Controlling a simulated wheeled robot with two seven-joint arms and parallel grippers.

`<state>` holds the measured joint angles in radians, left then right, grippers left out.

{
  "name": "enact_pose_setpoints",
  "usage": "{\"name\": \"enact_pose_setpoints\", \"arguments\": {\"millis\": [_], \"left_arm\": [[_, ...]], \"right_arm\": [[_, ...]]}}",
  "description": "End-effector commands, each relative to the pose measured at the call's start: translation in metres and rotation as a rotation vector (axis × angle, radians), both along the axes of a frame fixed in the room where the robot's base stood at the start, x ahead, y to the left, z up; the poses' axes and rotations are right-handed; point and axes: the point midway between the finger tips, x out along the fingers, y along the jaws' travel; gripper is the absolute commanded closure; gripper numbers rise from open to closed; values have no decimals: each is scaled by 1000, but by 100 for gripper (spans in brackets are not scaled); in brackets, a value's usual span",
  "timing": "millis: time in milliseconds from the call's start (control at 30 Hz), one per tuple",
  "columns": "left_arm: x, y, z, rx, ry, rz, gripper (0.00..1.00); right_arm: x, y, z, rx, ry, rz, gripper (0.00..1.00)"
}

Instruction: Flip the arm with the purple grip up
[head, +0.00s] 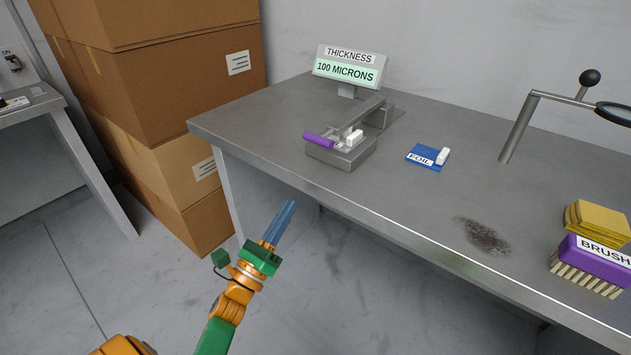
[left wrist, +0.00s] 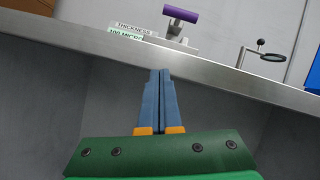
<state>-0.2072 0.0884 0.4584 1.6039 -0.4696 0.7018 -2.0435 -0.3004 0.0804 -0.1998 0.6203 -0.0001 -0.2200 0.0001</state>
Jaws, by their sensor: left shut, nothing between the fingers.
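The press (head: 342,153) stands on the grey table near its front left edge. Its arm (head: 360,117) lies low over the base, with the purple grip (head: 319,140) at the front end. A small white block (head: 354,137) sits beside the arm on the base. The purple grip (left wrist: 180,14) also shows in the left wrist view, at the top beyond the table edge. My left gripper (head: 290,206) is shut and empty, in front of the table and apart from the press. My right gripper is not in view.
A display reading 100 microns (head: 346,71) stands behind the press. A blue foil piece (head: 424,160), a lens stand (head: 518,127), a dark smudge (head: 483,237), a yellow sponge (head: 598,222) and a purple brush (head: 594,262) are to the right. Boxes (head: 165,75) stand left.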

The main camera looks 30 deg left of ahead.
Motion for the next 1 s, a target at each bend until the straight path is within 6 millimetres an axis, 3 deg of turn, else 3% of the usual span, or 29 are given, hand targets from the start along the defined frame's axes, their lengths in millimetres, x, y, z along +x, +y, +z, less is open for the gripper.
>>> {"name": "enact_pose_setpoints", "arguments": {"millis": [33,167,533,1000], "left_arm": [[-6,-1,9,123,-63,32,100],[-15,-4,33,312,-150,90,100],[-12,-5,41,331,-160,96,100],[57,-11,88,327,-158,95,100]], "right_arm": [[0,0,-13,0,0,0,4],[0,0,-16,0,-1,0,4],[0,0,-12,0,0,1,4],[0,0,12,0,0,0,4]]}}
